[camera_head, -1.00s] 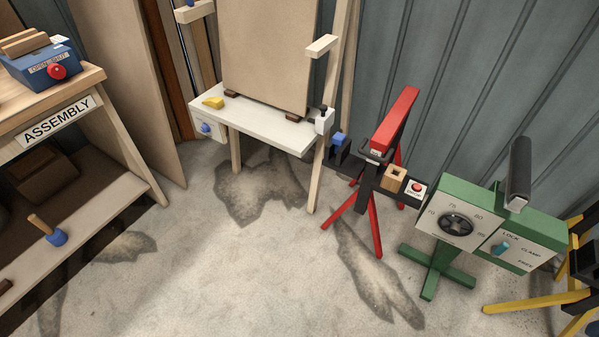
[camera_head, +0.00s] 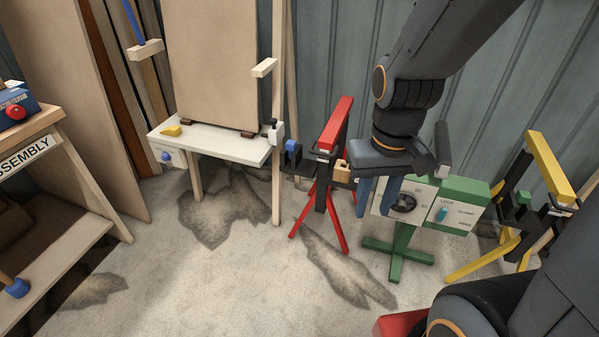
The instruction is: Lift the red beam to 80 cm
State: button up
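The red beam (camera_head: 337,124) lies slanting on top of a red-legged stand with a black post, in the middle of the head view. Right of it stands a green control box (camera_head: 465,190) on a green cross foot. Its pale face has a black dial (camera_head: 403,205) with numbers, partly covered by my arm, and a teal lever (camera_head: 442,214) beside the words LOCK and CLAMP. My gripper (camera_head: 376,200) points down in front of the box's left part, right of the red stand. Its two blue fingers stand apart, with nothing seen between them. Whether they touch the box is unclear.
A yellow stand (camera_head: 545,165) is at the right. A white bench (camera_head: 215,140) with a tall brown board (camera_head: 215,70) is left of the red stand. A wooden ASSEMBLY table (camera_head: 50,130) is far left. The concrete floor (camera_head: 230,290) in front is mostly clear.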

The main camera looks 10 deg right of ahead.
aim_at(327, 140)
jog(key=k, duration=0.5)
jog(key=z, duration=0.8)
jog(key=i, duration=0.9)
jog(key=u, duration=0.6)
